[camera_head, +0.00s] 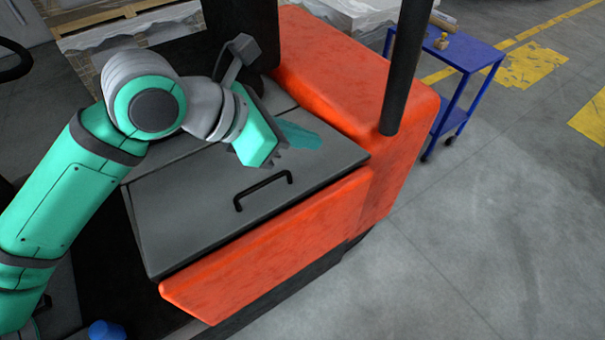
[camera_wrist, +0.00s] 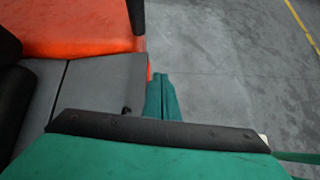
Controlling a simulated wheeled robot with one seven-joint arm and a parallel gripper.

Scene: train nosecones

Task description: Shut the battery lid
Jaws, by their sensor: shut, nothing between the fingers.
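The battery lid (camera_head: 200,215) is a flat grey panel on the orange vehicle, with a black bar handle (camera_head: 263,187) near its front edge. It lies about level with the orange body around it; I cannot tell whether it is fully seated. My green gripper (camera_head: 270,154) is over the rear right part of the lid, behind the handle, shut and empty. I cannot tell whether it touches the lid. In the wrist view the lid (camera_wrist: 95,85) is at the left, and the green fingers (camera_wrist: 162,97) show beside its right edge.
The orange body (camera_head: 335,75) rises behind and right of the lid. A black post (camera_head: 406,70) stands at the right and a black seat-like part (camera_head: 240,30) behind. A blue cart (camera_head: 465,55) stands farther right. The grey floor at the right is clear.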

